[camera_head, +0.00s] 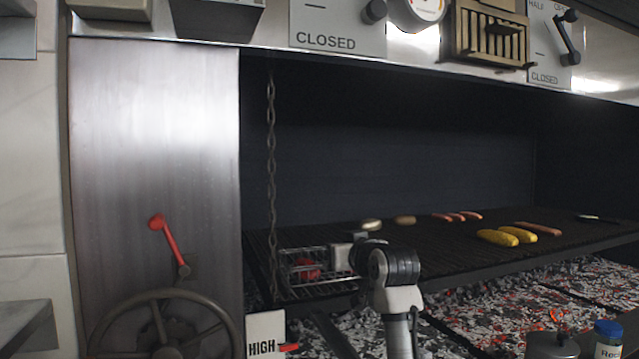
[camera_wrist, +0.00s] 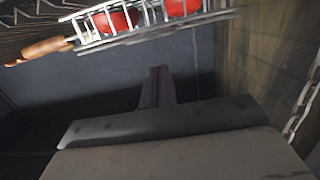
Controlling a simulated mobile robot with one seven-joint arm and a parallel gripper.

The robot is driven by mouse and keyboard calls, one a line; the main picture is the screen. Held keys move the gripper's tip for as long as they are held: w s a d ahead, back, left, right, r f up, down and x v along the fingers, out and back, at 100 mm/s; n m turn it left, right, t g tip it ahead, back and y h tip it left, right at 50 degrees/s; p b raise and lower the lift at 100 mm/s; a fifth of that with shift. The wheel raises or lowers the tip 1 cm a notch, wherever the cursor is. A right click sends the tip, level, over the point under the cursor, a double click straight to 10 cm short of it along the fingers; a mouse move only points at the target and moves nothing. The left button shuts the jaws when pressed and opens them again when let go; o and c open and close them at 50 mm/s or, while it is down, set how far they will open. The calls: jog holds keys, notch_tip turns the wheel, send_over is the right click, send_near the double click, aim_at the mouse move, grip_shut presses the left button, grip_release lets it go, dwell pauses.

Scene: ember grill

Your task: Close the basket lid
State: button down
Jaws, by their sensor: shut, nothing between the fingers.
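The wire basket (camera_head: 315,281) sits on the grill's left front part in the head view, with red round food (camera_head: 306,269) inside. My arm covers its right end. In the wrist view the basket (camera_wrist: 150,22) crosses the top edge, with two red pieces behind its bars and a wooden handle (camera_wrist: 38,51) at left. More thin wires show at the upper left; I cannot tell whether they are the lid. My gripper (camera_wrist: 157,76) is shut and empty, apart from the basket in that picture. Its fingertips are hidden in the head view.
A chain (camera_head: 271,170) hangs at the basket's left. Yellow corn (camera_head: 507,237), sausages and other food lie on the dark grate (camera_head: 440,255). Coals (camera_head: 480,300) glow below. A handwheel (camera_head: 160,325) and a red lever (camera_head: 169,245) are at left. A blue-capped jar (camera_head: 608,340) stands front right.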

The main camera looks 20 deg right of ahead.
jog(key=shift+s+f+b, duration=0.2)
jog(key=shift+f+b, duration=0.25)
jog(key=shift+f, duration=0.85)
jog(key=shift+s+f+b, duration=0.2)
jog(key=shift+f+b, duration=0.2)
jog(key=shift+f, duration=0.85)
jog(key=shift+w+f, duration=0.25)
jog(key=shift+f, duration=0.25)
jog(key=shift+s+r, duration=0.15)
jog(key=shift+r, duration=0.1)
jog(key=shift+r, duration=0.1)
